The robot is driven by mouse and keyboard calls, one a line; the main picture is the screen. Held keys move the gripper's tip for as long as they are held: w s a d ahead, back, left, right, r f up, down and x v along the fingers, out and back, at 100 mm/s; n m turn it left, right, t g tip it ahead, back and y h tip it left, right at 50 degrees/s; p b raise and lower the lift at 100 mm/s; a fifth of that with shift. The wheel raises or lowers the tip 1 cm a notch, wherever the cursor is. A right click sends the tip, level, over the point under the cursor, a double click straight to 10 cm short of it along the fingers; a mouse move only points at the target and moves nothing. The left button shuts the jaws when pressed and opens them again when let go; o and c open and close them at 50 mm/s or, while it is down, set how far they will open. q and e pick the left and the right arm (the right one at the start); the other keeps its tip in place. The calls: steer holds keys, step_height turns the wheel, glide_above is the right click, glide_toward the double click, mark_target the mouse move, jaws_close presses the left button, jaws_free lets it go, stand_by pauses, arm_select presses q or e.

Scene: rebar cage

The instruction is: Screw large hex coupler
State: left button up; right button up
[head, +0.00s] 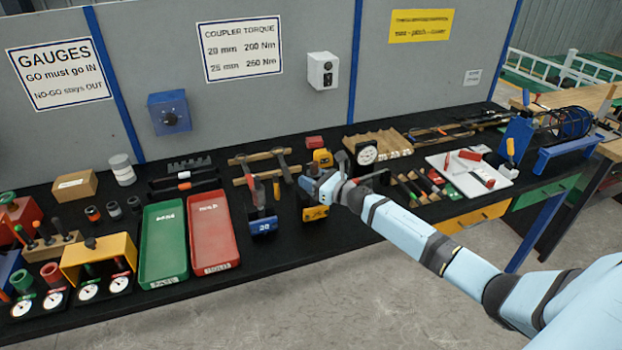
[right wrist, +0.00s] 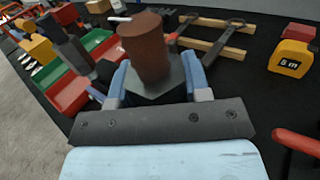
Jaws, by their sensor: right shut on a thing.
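My right gripper (head: 318,186) is at the yellow-fronted block marked 25 (head: 314,213), near the front edge of the bench. In the right wrist view its two blue fingers (right wrist: 155,82) are shut on a grey hex coupler (right wrist: 172,84). A thick rust-brown round bar (right wrist: 143,45) stands up at the coupler, tilted in that view. I cannot tell how far the bar and coupler are engaged. In the head view the fingers and wrist hide the coupler. My left gripper is in neither view.
A blue-fronted block marked 20 (head: 262,226) stands close to the left. Green (head: 163,240) and red (head: 212,232) trays lie further left. A yellow tape measure (right wrist: 291,58) and two wrenches on wooden rails lie behind. A white board (head: 476,178) lies to the right.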

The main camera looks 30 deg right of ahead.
steer(key=shift+m+h, duration=0.3)
steer(key=shift+h, duration=0.1)
steer(key=m+h, duration=0.1)
steer(key=h, duration=0.1)
steer(key=m+t+h, duration=0.1)
steer(key=m+h, duration=0.1)
steer(key=h, duration=0.1)
steer(key=shift+d+m+h, duration=0.1)
steer(key=shift+m+h, duration=0.2)
steer(key=m+h, duration=0.1)
steer(key=h, duration=0.1)
steer(key=m+g+h+p, duration=0.1)
steer(key=m+h, duration=0.1)
steer(key=h, duration=0.1)
steer(key=m+h, duration=0.2)
steer(key=shift+d, duration=0.3)
steer(key=shift+g+h, duration=0.4)
steer(key=shift+h, duration=0.2)
steer(key=o, duration=0.9)
